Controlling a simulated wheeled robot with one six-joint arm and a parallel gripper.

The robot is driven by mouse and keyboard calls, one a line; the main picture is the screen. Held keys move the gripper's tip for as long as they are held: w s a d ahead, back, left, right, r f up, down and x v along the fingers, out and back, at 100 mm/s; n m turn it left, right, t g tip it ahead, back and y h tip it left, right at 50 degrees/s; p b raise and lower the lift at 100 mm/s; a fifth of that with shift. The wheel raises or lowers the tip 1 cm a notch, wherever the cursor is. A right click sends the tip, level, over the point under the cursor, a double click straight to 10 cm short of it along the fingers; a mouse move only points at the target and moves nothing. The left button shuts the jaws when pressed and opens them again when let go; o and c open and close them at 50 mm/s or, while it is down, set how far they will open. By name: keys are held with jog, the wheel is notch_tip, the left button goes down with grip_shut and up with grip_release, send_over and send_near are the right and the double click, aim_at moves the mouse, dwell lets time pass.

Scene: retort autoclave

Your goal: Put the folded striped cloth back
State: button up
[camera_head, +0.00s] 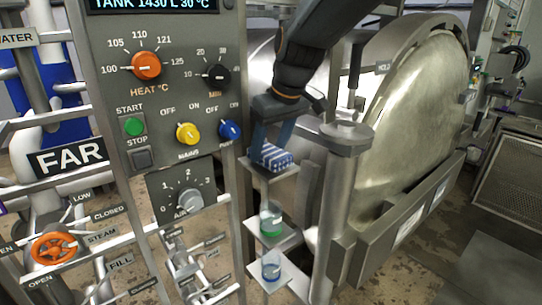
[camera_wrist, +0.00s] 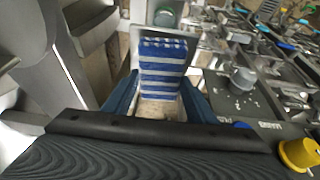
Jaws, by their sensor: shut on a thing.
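The folded striped cloth (camera_head: 271,156) is blue and white. It sits at the top small shelf (camera_head: 262,170) beside the control panel. My gripper (camera_head: 270,152) reaches down from above with its fingers on either side of the cloth and is shut on it. In the wrist view the cloth (camera_wrist: 163,64) lies between the two blue fingers, with its stripes running across. The shelf surface (camera_wrist: 158,108) shows on the near side of the cloth. I cannot tell whether the cloth rests fully on the shelf.
Two lower shelves hold a green-and-clear jar (camera_head: 271,218) and a blue-and-clear jar (camera_head: 271,265). The control panel (camera_head: 170,85) with knobs stands close at the left. A steel post (camera_head: 341,190) and the big round autoclave door (camera_head: 415,110) stand at the right.

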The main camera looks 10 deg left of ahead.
jog(key=shift+w+f, duration=0.2)
jog(key=shift+f, duration=0.35)
jog(key=o, duration=1.1)
jog(key=shift+c, duration=0.2)
jog(key=shift+r, duration=0.15)
jog(key=b+v, duration=0.3)
jog(key=v, duration=0.9)
jog(key=shift+a, duration=0.15)
